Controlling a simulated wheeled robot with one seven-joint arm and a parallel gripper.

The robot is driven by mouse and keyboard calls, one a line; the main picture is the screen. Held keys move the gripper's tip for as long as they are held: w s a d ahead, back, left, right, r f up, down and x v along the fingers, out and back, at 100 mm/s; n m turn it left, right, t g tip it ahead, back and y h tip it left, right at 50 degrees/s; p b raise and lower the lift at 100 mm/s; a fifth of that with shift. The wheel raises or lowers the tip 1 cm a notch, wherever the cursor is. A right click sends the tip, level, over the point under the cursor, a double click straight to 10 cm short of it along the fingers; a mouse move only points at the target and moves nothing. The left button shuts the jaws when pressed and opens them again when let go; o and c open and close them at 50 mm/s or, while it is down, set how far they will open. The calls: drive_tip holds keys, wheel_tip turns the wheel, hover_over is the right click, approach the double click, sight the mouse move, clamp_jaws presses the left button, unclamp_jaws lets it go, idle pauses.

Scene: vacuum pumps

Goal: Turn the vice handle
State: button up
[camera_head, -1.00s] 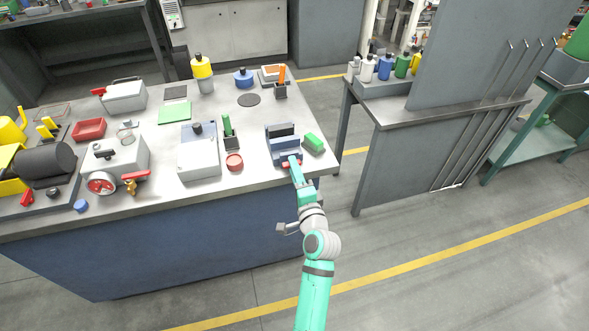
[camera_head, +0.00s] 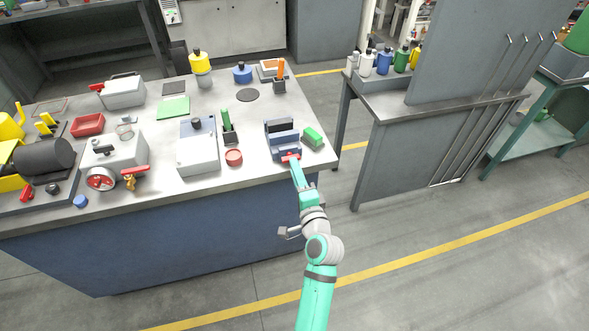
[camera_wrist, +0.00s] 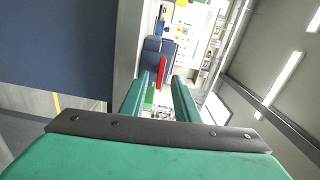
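The blue vice (camera_head: 285,146) sits at the right front corner of the workbench. Its red handle (camera_head: 290,156) lies across its front, slightly tilted in the head view. My gripper (camera_head: 295,162) is close in front of the handle, at the bench edge. In the wrist view, my two green fingers (camera_wrist: 162,78) are apart with an empty gap between them. The vice (camera_wrist: 152,50) shows behind, partly hidden by the left finger.
The workbench (camera_head: 215,180) edge is below my gripper.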

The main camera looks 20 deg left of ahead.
drive_tip(key=v, duration=0.5)
idle(0.3)
drive_tip(key=shift+s+a, duration=0.1)
drive_tip(key=s+d+f+n+h, duration=0.1)
drive_tip(key=s+d+f+h, duration=0.4)
drive_tip(key=s, duration=0.3)
drive_tip(key=s+d+f+n+h, duration=0.1)
drive_tip(key=s+d+f+h, duration=0.1)
drive_tip(key=s+d+f, duration=0.45)
drive_tip(key=s+d+r+n+h, duration=0.1)
drive_tip(key=s+n, duration=0.3)
drive_tip(key=s, duration=0.8)
drive_tip(key=s+d+r+n+h, duration=0.2)
drive_tip(key=s+d+r+n, duration=0.1)
drive_tip(key=s, duration=0.9)
drive_tip(key=shift+r+n, duration=0.15)
drive_tip(key=shift+n, duration=0.65)
